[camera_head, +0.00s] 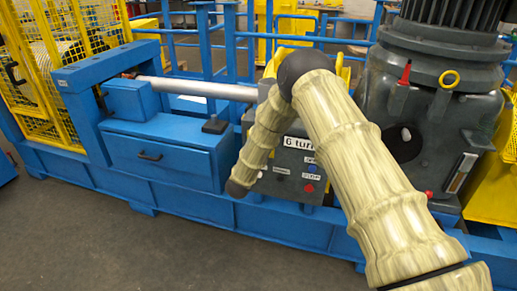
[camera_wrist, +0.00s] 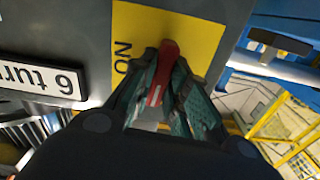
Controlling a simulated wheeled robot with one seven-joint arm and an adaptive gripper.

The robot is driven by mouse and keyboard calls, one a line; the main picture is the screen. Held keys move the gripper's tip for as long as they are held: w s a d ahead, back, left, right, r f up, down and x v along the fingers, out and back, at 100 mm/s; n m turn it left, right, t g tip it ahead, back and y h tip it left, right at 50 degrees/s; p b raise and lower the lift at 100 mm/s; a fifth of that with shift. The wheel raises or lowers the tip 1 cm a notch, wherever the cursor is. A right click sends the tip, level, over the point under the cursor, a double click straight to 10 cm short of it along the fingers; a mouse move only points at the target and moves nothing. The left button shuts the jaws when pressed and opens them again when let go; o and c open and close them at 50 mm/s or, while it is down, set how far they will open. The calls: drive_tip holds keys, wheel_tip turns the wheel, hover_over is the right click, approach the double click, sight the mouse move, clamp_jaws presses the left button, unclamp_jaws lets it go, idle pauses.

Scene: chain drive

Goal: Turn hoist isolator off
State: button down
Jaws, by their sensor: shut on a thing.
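The isolator's red handle (camera_wrist: 169,52) stands out from a yellow plate (camera_wrist: 208,38) on a grey panel in the wrist view. The word "ON" is printed on the plate, beside the handle. My gripper (camera_wrist: 167,80) is shut on the red handle, with a finger on each side of it. The fingers hide the handle's lower part. In the head view my arm covers part of the grey box (camera_head: 297,160), and I cannot make out the handle or my fingers there.
A "6 turn" label (camera_wrist: 40,78) sits beside the plate in the wrist view. A large grey motor housing (camera_head: 435,100) stands right of the box in the head view. A blue cabinet (camera_head: 165,155) is to its left. Open floor (camera_head: 90,240) lies in front.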

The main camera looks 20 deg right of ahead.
drive_tip(key=shift+s+f+n, duration=0.15)
drive_tip(key=shift+f+n, duration=0.15)
drive_tip(key=shift+n, duration=0.3)
drive_tip(key=shift+f, duration=0.1)
drive_tip(key=c, duration=1.4)
unclamp_jaws()
drive_tip(key=shift+d, duration=0.1)
drive_tip(key=shift+r, duration=0.25)
drive_tip(key=v, duration=1.2)
drive_tip(key=shift+f, duration=0.1)
